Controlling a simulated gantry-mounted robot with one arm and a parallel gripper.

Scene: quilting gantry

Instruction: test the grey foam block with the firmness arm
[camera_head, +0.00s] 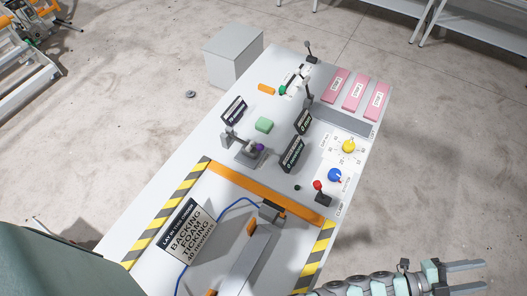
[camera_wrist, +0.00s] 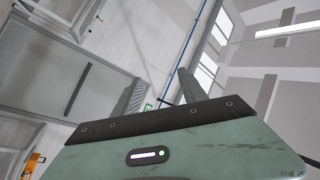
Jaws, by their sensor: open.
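A small grey device with a purple knob (camera_head: 259,147) stands on the worktable, left of its middle; it may be the firmness arm. A green block (camera_head: 264,125) lies just behind it. I cannot pick out a grey foam block for certain in the head view. My gripper (camera_head: 482,275) is open and empty at the lower right, off the table's edge and well apart from the device. In the wrist view, my gripper's two fingers (camera_wrist: 159,80) stand apart with nothing between them, facing walls and windows.
The worktable (camera_head: 180,165) carries pink cards (camera_head: 354,93), a yellow knob (camera_head: 348,146), a blue knob (camera_head: 334,175), a red-knobbed lever (camera_head: 318,186) and dark signs (camera_head: 292,155). A backing-foam-ticking sign (camera_head: 188,233) lies nearer. A large grey box (camera_head: 233,54) stands on the floor behind.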

